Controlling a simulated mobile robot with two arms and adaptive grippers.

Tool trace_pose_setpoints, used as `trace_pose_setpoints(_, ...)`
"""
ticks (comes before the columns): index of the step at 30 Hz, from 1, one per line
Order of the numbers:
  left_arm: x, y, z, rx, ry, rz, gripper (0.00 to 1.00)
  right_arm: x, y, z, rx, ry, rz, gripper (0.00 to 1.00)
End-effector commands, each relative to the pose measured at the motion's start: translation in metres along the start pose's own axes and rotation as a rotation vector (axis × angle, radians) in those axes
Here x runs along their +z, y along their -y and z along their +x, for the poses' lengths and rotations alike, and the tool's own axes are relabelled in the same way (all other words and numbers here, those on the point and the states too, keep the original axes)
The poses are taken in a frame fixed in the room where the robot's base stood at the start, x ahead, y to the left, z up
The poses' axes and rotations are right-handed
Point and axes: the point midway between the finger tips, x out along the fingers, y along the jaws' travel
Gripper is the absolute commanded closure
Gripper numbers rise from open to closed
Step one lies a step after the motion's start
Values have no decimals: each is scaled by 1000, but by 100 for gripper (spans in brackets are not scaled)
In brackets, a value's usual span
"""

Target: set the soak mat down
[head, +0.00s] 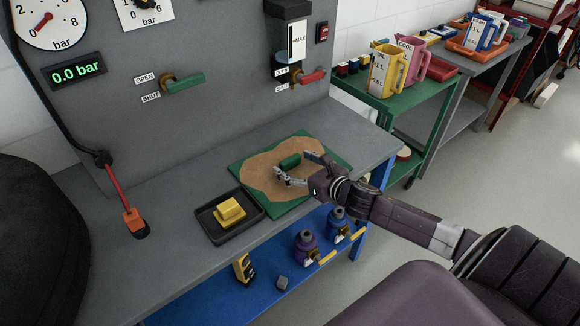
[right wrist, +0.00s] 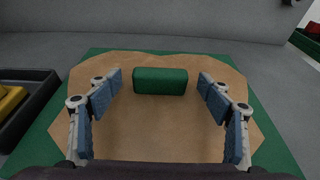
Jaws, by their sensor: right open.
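The soak mat (head: 243,172) is a green square that lies flat on the grey bench top, with a large, irregular tan patch over its middle. A green block (head: 290,161) like a handle stands on the tan patch; it also shows in the right wrist view (right wrist: 160,81). My right gripper (head: 292,165) is open and empty, low over the mat. In the right wrist view its blue-padded fingers (right wrist: 160,84) are spread to either side of the block, with clear gaps. My left gripper is not in view.
A black tray (head: 217,233) with a yellow block (head: 230,211) sits left of the mat. A panel with gauges, valve levers and a 0.0 bar display (head: 74,70) rises behind. Purple and blue bottles stand on the blue shelf (head: 275,255) below. A green cart (head: 420,112) with jugs is right.

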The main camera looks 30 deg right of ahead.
Motion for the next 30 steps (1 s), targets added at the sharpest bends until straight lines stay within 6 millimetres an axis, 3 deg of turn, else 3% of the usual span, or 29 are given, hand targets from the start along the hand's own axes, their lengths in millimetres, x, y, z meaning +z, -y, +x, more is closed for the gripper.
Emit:
trace_pose_setpoints(7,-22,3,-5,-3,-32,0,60,1,0,22,1,1,0,28)
trace_pose_setpoints(14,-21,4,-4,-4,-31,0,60,-1,0,23,1,-1,-1,28)
trace_pose_setpoints(27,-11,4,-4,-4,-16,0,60,0,0,23,1,0,-1,74)
trace_pose_setpoints(30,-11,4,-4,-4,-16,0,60,0,0,23,1,1,-1,80)
